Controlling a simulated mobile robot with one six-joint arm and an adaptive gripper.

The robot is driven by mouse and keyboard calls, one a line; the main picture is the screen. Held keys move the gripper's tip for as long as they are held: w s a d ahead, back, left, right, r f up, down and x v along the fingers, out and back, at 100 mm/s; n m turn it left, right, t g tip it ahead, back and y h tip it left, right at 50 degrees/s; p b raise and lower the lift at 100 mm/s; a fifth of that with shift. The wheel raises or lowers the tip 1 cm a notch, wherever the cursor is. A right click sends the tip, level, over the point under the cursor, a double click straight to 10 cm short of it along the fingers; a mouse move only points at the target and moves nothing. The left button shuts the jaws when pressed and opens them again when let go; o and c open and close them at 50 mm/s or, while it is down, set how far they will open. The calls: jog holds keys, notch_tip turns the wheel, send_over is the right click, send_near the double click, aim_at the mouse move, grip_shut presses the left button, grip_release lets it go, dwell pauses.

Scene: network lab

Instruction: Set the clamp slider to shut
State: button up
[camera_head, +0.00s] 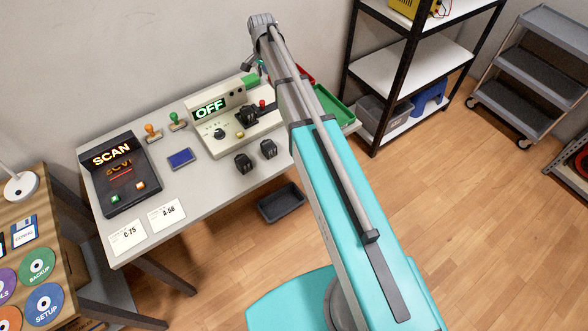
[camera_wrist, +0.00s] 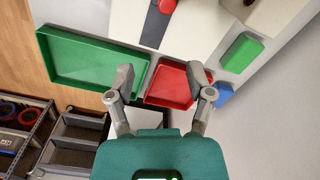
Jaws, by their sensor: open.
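The pale device (camera_head: 225,138) with a lit "OFF" display stands on the grey table. A red knob (camera_head: 262,103) on a dark strip at its right side looks like the clamp slider; no label is readable. In the wrist view the red knob (camera_wrist: 167,6) is cut by the top edge, at one part of the dark strip (camera_wrist: 154,28). My gripper (camera_wrist: 160,76) is open and empty, its fingers apart over the red tray (camera_wrist: 170,88), with the knob beyond the fingertips. In the head view my arm hides part of the device's right side.
A green tray (camera_wrist: 95,60) lies beside the red tray, with green (camera_wrist: 242,53) and blue (camera_wrist: 222,94) blocks opposite. The scan unit (camera_head: 122,175), a blue item (camera_head: 181,159) and two black parts (camera_head: 244,164) are on the table's left and front. Shelving (camera_head: 400,75) stands at right.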

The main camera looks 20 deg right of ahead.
jog(key=shift+r+p, duration=1.7)
jog(key=shift+r, duration=0.3)
jog(key=s+f+n+b, duration=0.2)
jog(key=s+n, duration=0.3)
jog(key=s, duration=0.7)
jog(key=s+f+n+b, duration=0.3)
jog(key=s+n, duration=0.1)
jog(key=s, duration=0.9)
jog(key=s+f+b, duration=0.2)
jog(key=f+b, duration=0.7)
jog(key=s+f+n+b, duration=0.1)
jog(key=s+f+b, duration=0.1)
jog(key=f+b, duration=0.6)
jog(key=shift+s+d+f+b, duration=0.35)
jog(key=shift+d+f+b, duration=0.05)
jog(key=shift+d+b, duration=0.05)
notch_tip(320, 180, up, 15)
jog(key=p, duration=1.4)
jog(key=shift+f+p, duration=0.2)
jog(key=shift+p, duration=0.1)
